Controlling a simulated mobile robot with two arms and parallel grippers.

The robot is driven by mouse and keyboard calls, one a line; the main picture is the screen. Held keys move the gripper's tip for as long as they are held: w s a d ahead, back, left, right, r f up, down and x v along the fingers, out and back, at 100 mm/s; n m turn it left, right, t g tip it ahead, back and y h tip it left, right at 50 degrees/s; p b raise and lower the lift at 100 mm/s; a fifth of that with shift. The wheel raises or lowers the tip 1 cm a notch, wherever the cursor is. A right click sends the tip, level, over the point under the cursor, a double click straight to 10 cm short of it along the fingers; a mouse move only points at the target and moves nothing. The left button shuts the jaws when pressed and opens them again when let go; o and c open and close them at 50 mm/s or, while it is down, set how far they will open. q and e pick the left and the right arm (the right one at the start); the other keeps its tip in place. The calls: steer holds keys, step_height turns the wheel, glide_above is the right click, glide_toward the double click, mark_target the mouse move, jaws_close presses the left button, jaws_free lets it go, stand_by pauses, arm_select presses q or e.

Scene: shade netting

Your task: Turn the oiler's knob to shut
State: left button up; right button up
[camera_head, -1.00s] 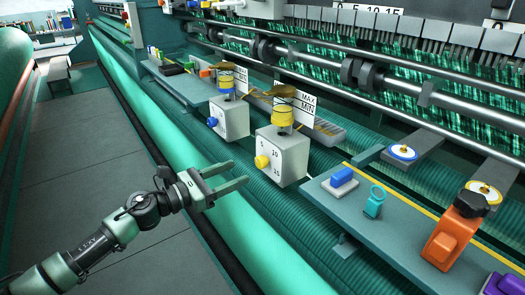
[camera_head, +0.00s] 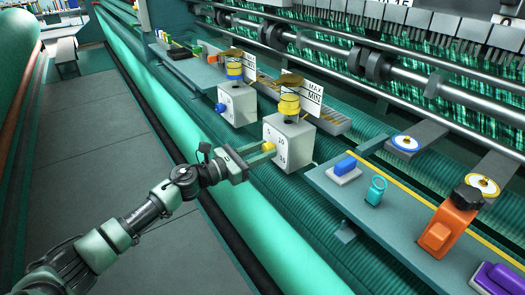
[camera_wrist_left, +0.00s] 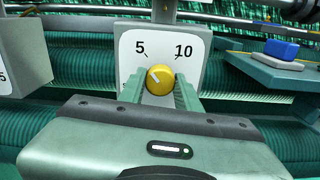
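The nearer oiler (camera_head: 290,142) is a grey box with a brass-lidded yellow reservoir on top and a dial numbered 5, 10, 15 on its face. Its round yellow knob (camera_head: 268,147) sits on that face. My left gripper (camera_head: 266,150) reaches it from the left, one finger on each side, and appears shut on it. In the left wrist view the knob (camera_wrist_left: 161,80) lies between the two fingertips, and its white mark points up-left, toward the 5. My right gripper is in neither view.
A second oiler (camera_head: 237,103) with a blue knob stands just behind and left. A shelf (camera_head: 400,240) at right carries a blue block (camera_head: 346,166), a teal ring-shaped piece (camera_head: 376,190) and an orange clamp (camera_head: 448,225). A green roller runs below my arm; the walkway at left is clear.

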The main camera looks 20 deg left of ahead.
arm_select(q)
jaws_close()
